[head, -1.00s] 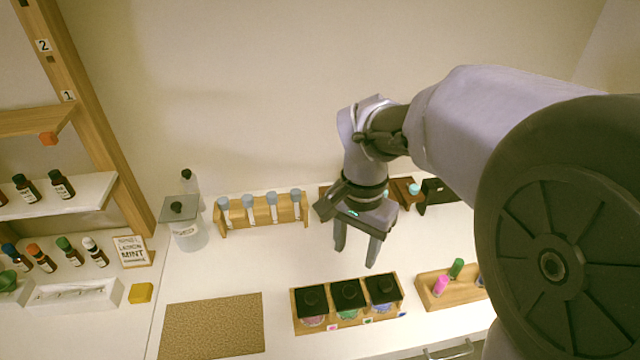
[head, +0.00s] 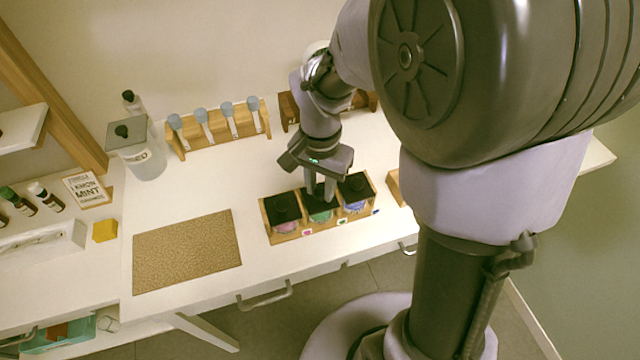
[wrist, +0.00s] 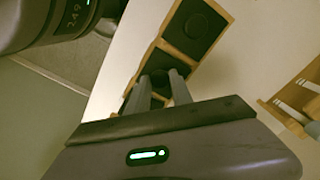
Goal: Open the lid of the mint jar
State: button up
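Three jars with square black lids stand in a row in a wooden rack (head: 283,238): a pink-filled jar (head: 285,226), a green-filled middle jar (head: 321,216) and a blue-purple one (head: 355,207). I cannot read which is mint. All lids look seated. My gripper (head: 320,190) points down at the middle jar's black lid (head: 318,205), its fingers around the lid's knob, which they mostly hide. The fingers are close together and appear shut on the knob. The wrist view shows my gripper (wrist: 160,90) at this lid, with a neighbouring lid (wrist: 194,29) uncovered.
A brown mat (head: 187,251) lies left of the jars. Behind it are a lidded clear container (head: 145,160) and a rack of grey-capped tubes (head: 218,130). A sign (head: 86,189) reading MINT among other words stands at left. The counter between is clear.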

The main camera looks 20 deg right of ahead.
grip_shut()
dwell(1.1)
